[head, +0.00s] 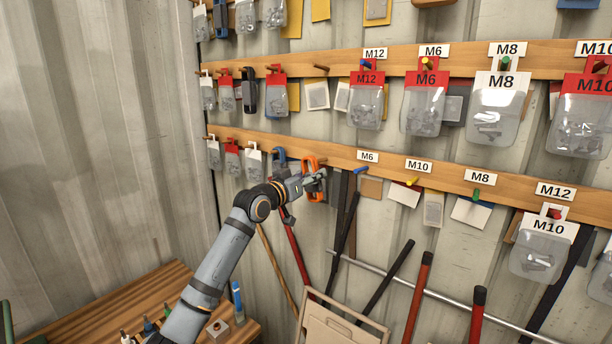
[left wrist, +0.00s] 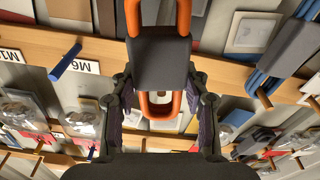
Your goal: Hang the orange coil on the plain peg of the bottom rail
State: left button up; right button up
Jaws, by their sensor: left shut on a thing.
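The orange coil (head: 308,163) is a long loop with a dark grey wrap around its middle, upright at the bottom rail (head: 338,153). In the left wrist view the coil (left wrist: 160,62) fills the space between my fingers. My left gripper (head: 312,182) is shut on the coil at its wrap. The coil's orange end lies over the rail in the left wrist view, with a small brownish shape inside it. The plain peg is largely hidden by the coil, and I cannot tell whether it passes through the loop. My right gripper is not in view.
A blue coil (head: 279,154) hangs close left of the orange one. A blue peg (head: 361,170) sticks out to the right under an M6 label (head: 368,156). Dark bars and tools stand below the rail. Bags hang on the middle rail (head: 335,72) above.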

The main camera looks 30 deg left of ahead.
pick_arm(q)
jog(key=shift+w+d+f, duration=0.1)
jog(key=shift+w+d, duration=0.05)
jog(key=shift+w, duration=0.65)
jog(key=shift+w+d+f, duration=0.1)
jog(key=shift+w, duration=0.75)
jog(key=shift+w+d+f, duration=0.1)
jog(key=shift+w+d, duration=0.05)
jog(key=shift+w, duration=0.65)
jog(key=o, duration=1.3)
jog(key=s+a, duration=0.1)
jog(key=s, duration=0.6)
jog(key=shift+s+f, duration=0.15)
jog(key=shift+s, duration=0.1)
